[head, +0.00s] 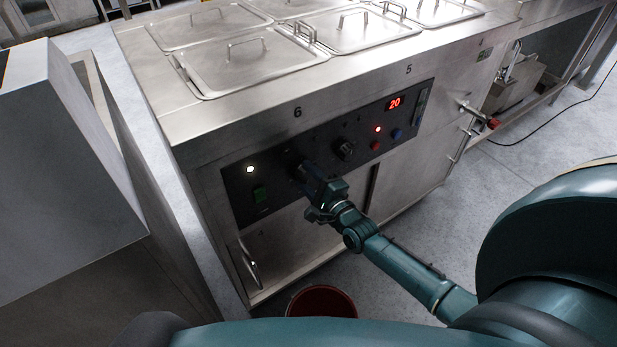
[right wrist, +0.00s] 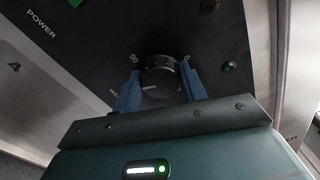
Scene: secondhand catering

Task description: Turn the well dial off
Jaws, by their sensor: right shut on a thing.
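The well dial (right wrist: 160,72) is a round dark knob on the black control panel (head: 283,205). In the right wrist view it sits between the two blue fingers of my right gripper (right wrist: 161,90), which is shut on it. A pale pointer mark shows at its lower left, and a scale number and partly hidden lettering lie beside it. In the head view my right gripper (head: 305,172) reaches the panel from the lower right and mostly hides this dial. A second dark dial (head: 344,150) is to its right, untouched. My left gripper is out of view.
The panel also has a lit white lamp (head: 250,169), a green switch (head: 260,194), a lit red lamp (head: 378,128) and a red display reading 20 (head: 395,103). Lidded wells (head: 250,65) fill the steel counter top. A dark red bucket (head: 322,301) stands on the floor below.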

